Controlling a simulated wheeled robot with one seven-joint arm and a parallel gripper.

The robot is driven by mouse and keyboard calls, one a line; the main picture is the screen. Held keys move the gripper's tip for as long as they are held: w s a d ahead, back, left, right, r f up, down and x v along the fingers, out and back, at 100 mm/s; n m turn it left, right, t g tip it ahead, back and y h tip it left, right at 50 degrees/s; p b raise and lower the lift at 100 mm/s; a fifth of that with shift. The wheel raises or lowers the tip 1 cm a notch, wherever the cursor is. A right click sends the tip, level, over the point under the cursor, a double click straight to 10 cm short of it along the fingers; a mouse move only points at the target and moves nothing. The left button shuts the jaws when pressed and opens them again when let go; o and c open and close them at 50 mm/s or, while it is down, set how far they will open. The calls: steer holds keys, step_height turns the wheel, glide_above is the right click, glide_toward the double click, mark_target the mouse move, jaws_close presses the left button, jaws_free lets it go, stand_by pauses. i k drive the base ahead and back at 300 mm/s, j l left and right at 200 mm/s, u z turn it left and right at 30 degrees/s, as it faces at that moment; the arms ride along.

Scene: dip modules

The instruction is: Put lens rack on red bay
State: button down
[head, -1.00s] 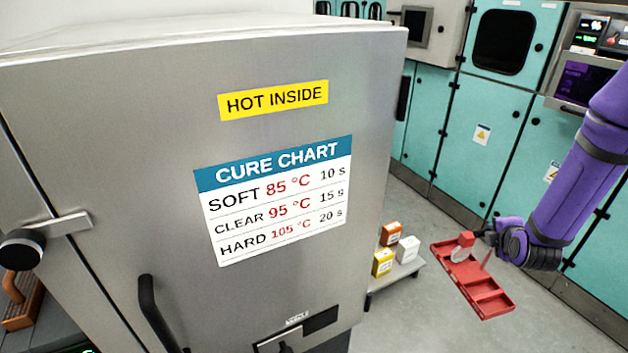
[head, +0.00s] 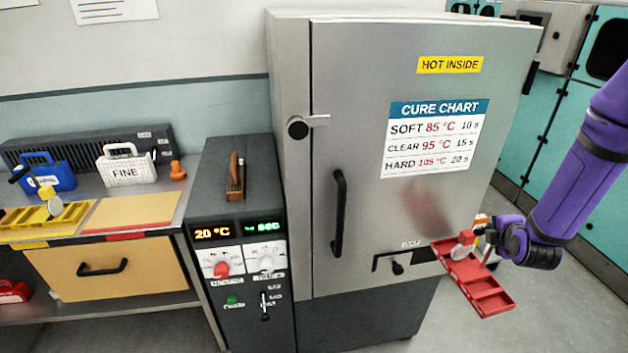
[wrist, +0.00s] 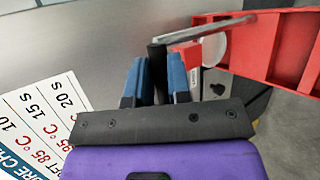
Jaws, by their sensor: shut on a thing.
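The lens rack (head: 478,282) is a long red tray with compartments and a pale round disc at one end. It hangs in the air at the right, in front of the oven. My gripper (head: 492,233), on a purple arm, is shut on it at its far end. In the wrist view the blue fingers (wrist: 157,78) close on a dark upright grip, with the red rack (wrist: 265,45) reaching out to the right. The red bay (head: 130,213) looks to be the empty tan panel with a red front label, on the bench at the left, well away from my gripper.
A steel oven (head: 375,220) and its dark control cabinet (head: 235,190) stand between the rack and the bench. A yellow rack (head: 45,220) lies left of the red bay. Behind the bay are a white FINE box (head: 125,168), a blue box (head: 45,177) and an orange knob (head: 177,171).

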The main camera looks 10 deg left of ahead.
mark_target(135, 209)
steer(key=k+j+u, duration=0.45)
steer(key=j+u, duration=0.25)
steer(key=j, duration=0.2)
steer(key=k+j+u, duration=0.1)
steer(key=j+u, duration=0.15)
steer(key=j, duration=0.1)
